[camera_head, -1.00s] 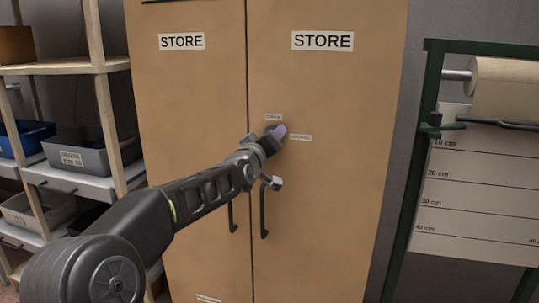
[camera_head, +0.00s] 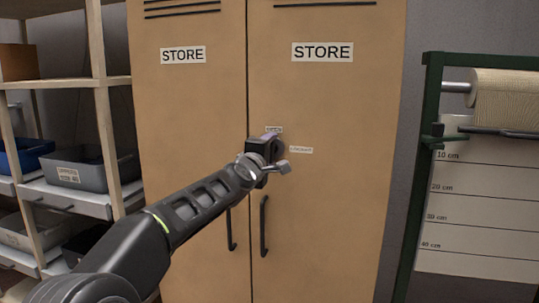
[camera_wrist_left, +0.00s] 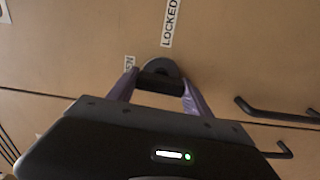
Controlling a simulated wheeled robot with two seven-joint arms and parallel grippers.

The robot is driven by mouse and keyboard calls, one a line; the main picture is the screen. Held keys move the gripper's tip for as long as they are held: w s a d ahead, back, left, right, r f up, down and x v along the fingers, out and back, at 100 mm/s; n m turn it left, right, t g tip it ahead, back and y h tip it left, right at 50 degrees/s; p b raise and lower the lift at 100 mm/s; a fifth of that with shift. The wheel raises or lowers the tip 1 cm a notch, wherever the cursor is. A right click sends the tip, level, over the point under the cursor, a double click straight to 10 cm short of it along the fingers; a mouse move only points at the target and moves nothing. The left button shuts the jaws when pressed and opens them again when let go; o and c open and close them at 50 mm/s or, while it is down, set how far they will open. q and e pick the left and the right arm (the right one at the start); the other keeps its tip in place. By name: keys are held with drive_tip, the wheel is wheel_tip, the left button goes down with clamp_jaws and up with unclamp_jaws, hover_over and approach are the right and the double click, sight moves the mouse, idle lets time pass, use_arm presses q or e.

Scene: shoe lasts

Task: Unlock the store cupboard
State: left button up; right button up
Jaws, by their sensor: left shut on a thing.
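The store cupboard (camera_head: 330,110) has two tan doors, both closed, each with a STORE label. My left gripper (camera_head: 274,143) is at the right door, beside the small labels. In the left wrist view, its purple fingers (camera_wrist_left: 160,88) are on either side of a dark turn-knob (camera_wrist_left: 162,82) with a round plate behind it, and are shut on it. A LOCKED label (camera_wrist_left: 170,22) stands above the knob there, and a partly hidden label ending in EN (camera_wrist_left: 129,68) is to its left. Which label the knob points to, I cannot tell. My right gripper is not in view.
Two dark door handles (camera_head: 264,226) hang below the lock; they also show at the right of the left wrist view (camera_wrist_left: 275,110). Shelves with bins (camera_head: 80,170) stand at the left. A green-framed paper roll stand (camera_head: 428,150) is at the right.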

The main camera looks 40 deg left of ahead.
use_arm(q)
drive_tip(key=shift+n, duration=0.4)
drive_tip(key=o, duration=1.4)
drive_tip(key=shift+c, duration=0.2)
drive_tip(key=v, duration=0.7)
drive_tip(key=shift+s, duration=0.4)
